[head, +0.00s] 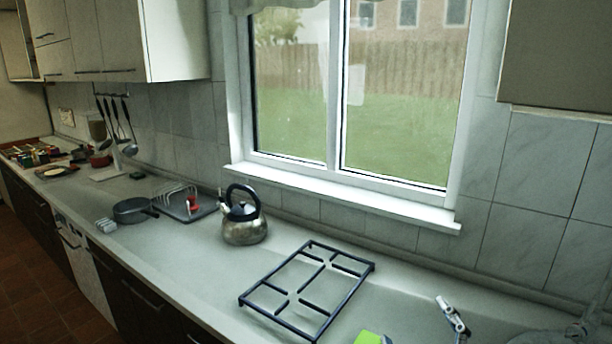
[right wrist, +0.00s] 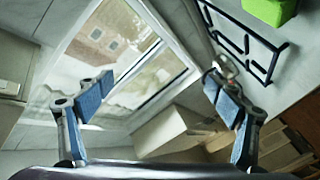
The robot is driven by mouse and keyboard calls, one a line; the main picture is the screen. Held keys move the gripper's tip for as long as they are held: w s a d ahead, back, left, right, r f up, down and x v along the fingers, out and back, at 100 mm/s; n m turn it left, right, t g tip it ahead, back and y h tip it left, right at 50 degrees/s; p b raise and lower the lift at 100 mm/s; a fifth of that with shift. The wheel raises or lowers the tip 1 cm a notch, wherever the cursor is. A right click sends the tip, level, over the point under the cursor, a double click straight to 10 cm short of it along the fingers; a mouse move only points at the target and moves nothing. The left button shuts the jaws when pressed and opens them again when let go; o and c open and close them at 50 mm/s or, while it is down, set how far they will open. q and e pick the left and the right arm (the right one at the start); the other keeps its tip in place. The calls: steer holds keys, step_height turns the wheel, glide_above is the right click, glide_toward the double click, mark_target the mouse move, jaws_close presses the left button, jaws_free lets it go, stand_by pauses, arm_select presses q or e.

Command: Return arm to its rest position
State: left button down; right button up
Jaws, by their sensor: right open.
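My right gripper (right wrist: 159,82) is open in the right wrist view, its two blue-padded fingers wide apart with nothing between them. In the head view, a metal part of what looks like this gripper (head: 453,318) shows at the lower right, over the counter. The rest of my right arm is out of the head view. My left gripper cannot be made out in either view.
A black pan-support grate (head: 307,290) lies on the counter (head: 190,262). A kettle (head: 243,228), a dark pan (head: 132,211) and a rack (head: 186,206) stand farther left. A green object (head: 368,338) sits at the bottom edge. The window ledge (head: 340,199) juts out behind.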

steer(key=s+d+f+m+g, duration=0.1)
steer(key=s+f+g, duration=0.1)
steer(key=f, duration=0.3)
steer(key=s+d+f+m+g+h, duration=0.1)
steer(key=s+f+m+g, duration=0.1)
steer(key=f, duration=0.4)
steer(key=s+d+f+m+g, duration=0.1)
steer(key=s+f+m+g, duration=0.1)
steer(key=s+f, duration=0.3)
steer(key=shift+s+d+f+g, duration=0.15)
steer(key=shift+s+f+g, duration=0.2)
steer(key=shift+s+g, duration=0.35)
steer(key=s+a+f+m+g+y, duration=0.1)
steer(key=s+a+f+g, duration=0.1)
steer(key=s+f+g, duration=0.45)
steer(key=s+a+f+m+g, duration=0.1)
steer(key=s+f, duration=0.3)
steer(key=s, duration=0.5)
step_height(320, 180, down, 25)
steer(key=s, duration=0.2)
steer(key=s+d+f+g, duration=0.2)
steer(key=s+d+f, duration=0.1)
steer(key=s+f, duration=1.3)
steer(key=shift+s, duration=0.55)
steer(key=shift+d+f, duration=0.1)
steer(key=shift+c, duration=0.5)
